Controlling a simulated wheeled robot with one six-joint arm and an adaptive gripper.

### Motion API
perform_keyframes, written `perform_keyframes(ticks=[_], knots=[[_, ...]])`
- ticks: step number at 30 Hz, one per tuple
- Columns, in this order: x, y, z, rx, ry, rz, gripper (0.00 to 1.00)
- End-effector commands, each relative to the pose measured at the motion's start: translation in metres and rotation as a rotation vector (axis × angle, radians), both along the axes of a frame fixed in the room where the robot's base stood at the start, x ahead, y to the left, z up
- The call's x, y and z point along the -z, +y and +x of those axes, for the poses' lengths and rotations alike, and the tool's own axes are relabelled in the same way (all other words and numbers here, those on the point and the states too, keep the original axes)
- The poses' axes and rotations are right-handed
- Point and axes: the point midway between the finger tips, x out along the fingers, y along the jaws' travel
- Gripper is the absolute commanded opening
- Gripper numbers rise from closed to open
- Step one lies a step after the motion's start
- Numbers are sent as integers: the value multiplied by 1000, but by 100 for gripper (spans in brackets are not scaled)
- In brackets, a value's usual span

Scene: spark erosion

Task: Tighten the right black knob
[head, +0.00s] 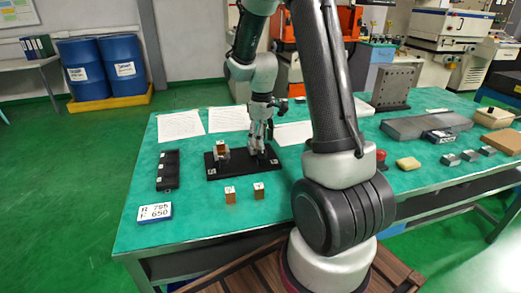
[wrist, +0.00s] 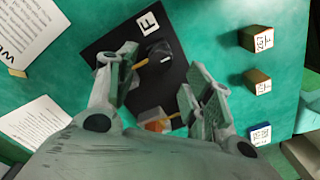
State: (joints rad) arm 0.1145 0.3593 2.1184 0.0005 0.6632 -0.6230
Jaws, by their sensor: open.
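The black base plate (head: 238,169) lies on the green bench with a holder at each end. The left holder (head: 221,152) carries a copper-coloured block, which also shows in the wrist view (wrist: 155,120). My gripper (head: 259,143) is over the right end of the plate, pointing down. In the wrist view its fingers (wrist: 160,76) are open and apart. The right black knob (wrist: 160,51) shows beyond and between the fingertips, near the plate's white "F" label (wrist: 149,22). A brass-coloured pin sits beside the knob. Contact cannot be told. In the head view the gripper hides the knob.
Two labelled copper blocks (head: 230,195) (head: 259,191) stand in front of the plate. A black tray (head: 168,170) and a number sign (head: 155,212) lie to the left. Papers (head: 181,124) lie behind. A red button (head: 381,158) and grey plates (head: 425,126) are to the right.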

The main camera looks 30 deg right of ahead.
Motion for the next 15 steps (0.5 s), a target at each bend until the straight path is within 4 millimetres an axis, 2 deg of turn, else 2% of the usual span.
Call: perform_keyframes(ticks=[1, 6, 10, 15], knots=[[10, 0, -1, 0, 4, 1, 51], [36, 0, 0, 1, 3, 1, 51], [46, 0, 0, 2, 1, 0, 51], [49, 0, 0, 2, -1, 0, 51]])
